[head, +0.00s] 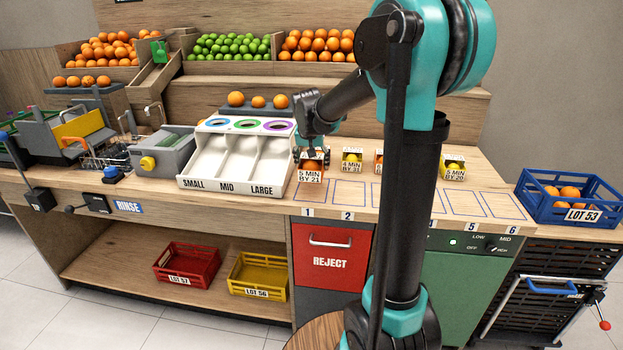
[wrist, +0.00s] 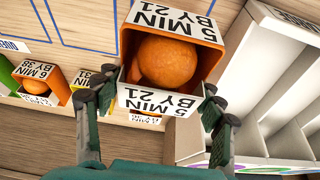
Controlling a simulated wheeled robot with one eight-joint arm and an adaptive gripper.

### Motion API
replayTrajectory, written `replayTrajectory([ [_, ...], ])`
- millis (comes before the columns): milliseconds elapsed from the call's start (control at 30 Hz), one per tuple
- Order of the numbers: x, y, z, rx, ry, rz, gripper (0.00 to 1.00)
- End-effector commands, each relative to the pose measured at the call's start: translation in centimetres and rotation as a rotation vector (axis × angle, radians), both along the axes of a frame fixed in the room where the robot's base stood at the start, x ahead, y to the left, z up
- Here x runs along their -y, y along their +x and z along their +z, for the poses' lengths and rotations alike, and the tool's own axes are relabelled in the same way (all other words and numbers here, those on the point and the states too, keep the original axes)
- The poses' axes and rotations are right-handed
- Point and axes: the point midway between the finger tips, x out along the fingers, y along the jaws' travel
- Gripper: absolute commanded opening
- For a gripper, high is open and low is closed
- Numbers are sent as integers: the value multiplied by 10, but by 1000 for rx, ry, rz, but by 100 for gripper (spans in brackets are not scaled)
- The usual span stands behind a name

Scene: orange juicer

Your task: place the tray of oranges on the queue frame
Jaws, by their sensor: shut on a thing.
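The tray of oranges (head: 311,173) is a small orange box with white "5 MIN BY 21" labels, beside the white sorter. In the wrist view the tray (wrist: 203,22) shows its open top with oranges inside. My gripper (head: 313,150) is shut on the tray, its dark fingers at both sides in the wrist view (wrist: 158,97). The queue frame (head: 347,193) is a row of blue outlined rectangles along the counter front, numbered from 1 at the left. The tray is just behind the frame's left end; I cannot tell whether it touches the counter.
Other small labelled trays (head: 352,160) stand along the counter's back, to the right. The white three-lane sorter (head: 236,165) is close on the left. A blue crate (head: 540,211) of oranges sits at the far right. My arm hides the middle outlines.

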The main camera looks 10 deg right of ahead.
Motion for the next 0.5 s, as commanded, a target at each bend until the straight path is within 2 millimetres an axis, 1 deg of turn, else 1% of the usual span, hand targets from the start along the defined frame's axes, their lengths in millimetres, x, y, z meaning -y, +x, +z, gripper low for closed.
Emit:
replayTrajectory([
  [33,0,0,-9,0,0,0,32],
  [100,0,0,-16,0,0,0,32],
  [267,0,0,-27,0,0,0,32],
  [400,0,1,-46,0,0,0,32],
  [500,0,0,-57,0,0,0,32],
])
